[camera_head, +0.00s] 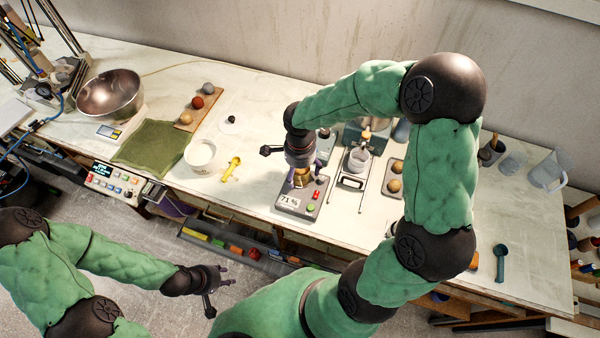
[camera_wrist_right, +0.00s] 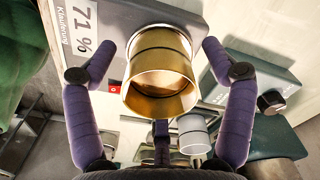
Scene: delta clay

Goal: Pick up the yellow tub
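The yellow tub (camera_wrist_right: 160,75) is a shiny gold cylinder with an open top. In the head view only a small part of the tub (camera_head: 301,179) shows below my right gripper (camera_head: 300,167). My right gripper also shows in the right wrist view (camera_wrist_right: 158,75), its purple fingers open on both sides of the tub with gaps between. My left gripper (camera_head: 220,290) is empty, its fingers spread, in front of the bench and away from the tub.
A steel bowl (camera_head: 110,93) is far left.

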